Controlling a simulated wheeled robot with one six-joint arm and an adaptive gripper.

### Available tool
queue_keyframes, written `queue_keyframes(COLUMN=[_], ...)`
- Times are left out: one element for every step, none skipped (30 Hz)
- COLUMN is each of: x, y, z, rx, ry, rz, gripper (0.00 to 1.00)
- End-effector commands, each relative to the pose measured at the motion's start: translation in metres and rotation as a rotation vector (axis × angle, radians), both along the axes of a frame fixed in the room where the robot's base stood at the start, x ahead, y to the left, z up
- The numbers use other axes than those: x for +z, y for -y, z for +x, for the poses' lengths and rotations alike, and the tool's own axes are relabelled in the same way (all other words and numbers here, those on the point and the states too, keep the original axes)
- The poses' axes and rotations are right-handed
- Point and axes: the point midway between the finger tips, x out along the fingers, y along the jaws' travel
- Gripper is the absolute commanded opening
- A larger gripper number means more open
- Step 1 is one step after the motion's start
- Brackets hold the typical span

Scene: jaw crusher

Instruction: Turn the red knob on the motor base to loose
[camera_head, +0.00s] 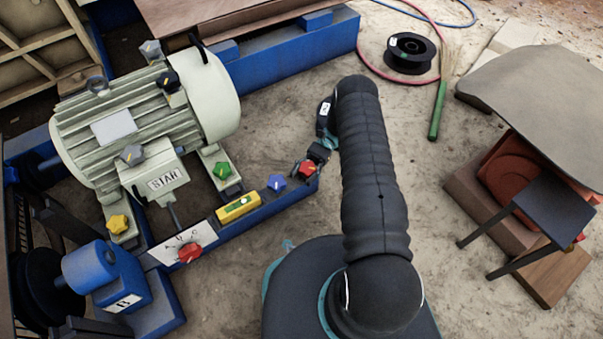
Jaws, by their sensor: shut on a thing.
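A red knob (306,169) sits at the right end of the blue motor base (262,216). My gripper (309,161) reaches down to this knob from the upper right and is shut on it. The gripper is small in the view and partly hides the knob's upper side. A second red knob (190,252) sits at the front of the base, on a white plate (165,254) with markings. The grey-white motor (140,120) stands on the base behind both knobs.
A black stool (550,208) and a cable spool (409,52) are at the right.

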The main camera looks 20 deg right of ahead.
Motion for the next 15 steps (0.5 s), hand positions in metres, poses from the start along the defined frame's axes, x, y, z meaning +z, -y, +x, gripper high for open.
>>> queue_keyframes(x=[-0.0002, -0.0001, -0.0001, 0.0000, 0.0001, 0.0001, 0.0000, 0.0000, 0.0001, 0.0001, 0.0002, 0.0001, 0.0001, 0.0001, 0.0001], y=[0.0005, 0.0010, 0.0014, 0.0018, 0.0023, 0.0028, 0.0033, 0.0034, 0.0037, 0.0040, 0.0042, 0.0045, 0.0049, 0.0051, 0.0054], z=[-0.0009, -0.0011, -0.0015, -0.0019, -0.0022, -0.0024, -0.0028, -0.0031, -0.0036, -0.0038, -0.0039, -0.0039, -0.0041, -0.0042, -0.0044], rx=[0.036, 0.057, 0.083, 0.102, 0.119, 0.140, 0.154, 0.167, 0.184, 0.196, 0.205, 0.216, 0.224, 0.231, 0.238], ry=[-0.001, -0.001, -0.001, -0.002, -0.001, -0.001, 0.000, -0.001, -0.001, -0.001, -0.001, -0.001, 0.000, 0.000, 0.000], rz=[0.000, 0.000, -0.001, 0.000, 0.001, 0.001, 0.000, 0.001, 0.001, 0.001, 0.001, 0.001, 0.000, 0.000, 0.000], gripper=[0.20, 0.20, 0.20, 0.20, 0.20, 0.20, 0.20, 0.20, 0.20, 0.20, 0.20, 0.20, 0.20, 0.20, 0.20])
